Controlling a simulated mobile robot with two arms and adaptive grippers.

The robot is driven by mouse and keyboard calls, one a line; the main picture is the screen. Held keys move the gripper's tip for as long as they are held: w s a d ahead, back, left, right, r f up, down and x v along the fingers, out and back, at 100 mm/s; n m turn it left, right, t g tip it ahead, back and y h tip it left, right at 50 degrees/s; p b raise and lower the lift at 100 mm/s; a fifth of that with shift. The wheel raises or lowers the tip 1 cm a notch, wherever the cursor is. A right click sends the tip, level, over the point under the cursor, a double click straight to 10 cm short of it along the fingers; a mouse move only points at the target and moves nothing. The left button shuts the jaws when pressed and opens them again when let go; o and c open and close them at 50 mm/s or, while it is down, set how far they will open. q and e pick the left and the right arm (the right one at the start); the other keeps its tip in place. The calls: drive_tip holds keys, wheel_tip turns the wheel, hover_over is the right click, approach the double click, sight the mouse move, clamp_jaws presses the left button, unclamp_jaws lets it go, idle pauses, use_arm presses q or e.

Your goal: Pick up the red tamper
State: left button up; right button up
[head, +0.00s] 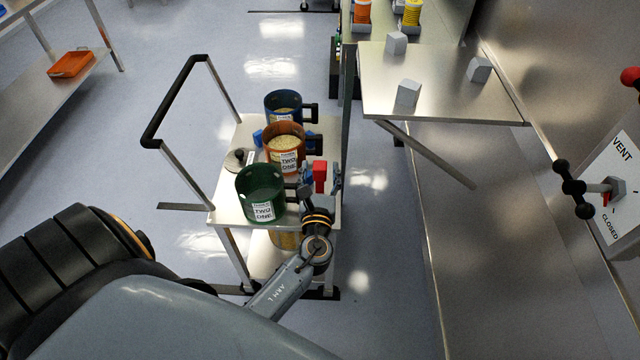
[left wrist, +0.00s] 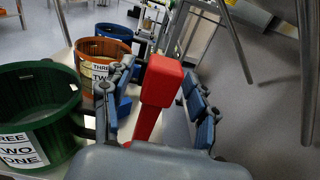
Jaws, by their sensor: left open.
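The red tamper (head: 319,173) stands near the right edge of the metal cart, beside the green bucket (head: 261,193). Its square red head and narrower red shaft show in the left wrist view (left wrist: 161,82). My left gripper (head: 321,187) is open at the tamper. In the left wrist view its blue-padded fingers lie on either side of the tamper, with gaps visible between pads and tamper. The tamper's lower end is hidden behind my gripper. My right gripper is in neither view.
The cart (head: 226,211) also holds an orange bucket (head: 285,148), a blue bucket (head: 290,106) and a grey knobbed lid (head: 239,160). A black handle (head: 172,98) rises at its left. A metal table (head: 440,90) with grey blocks stands at the upper right.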

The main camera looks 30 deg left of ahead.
use_arm(q)
drive_tip(key=shift+w, duration=0.1)
clamp_jaws()
drive_tip(key=shift+r, duration=0.15)
idle(0.3)
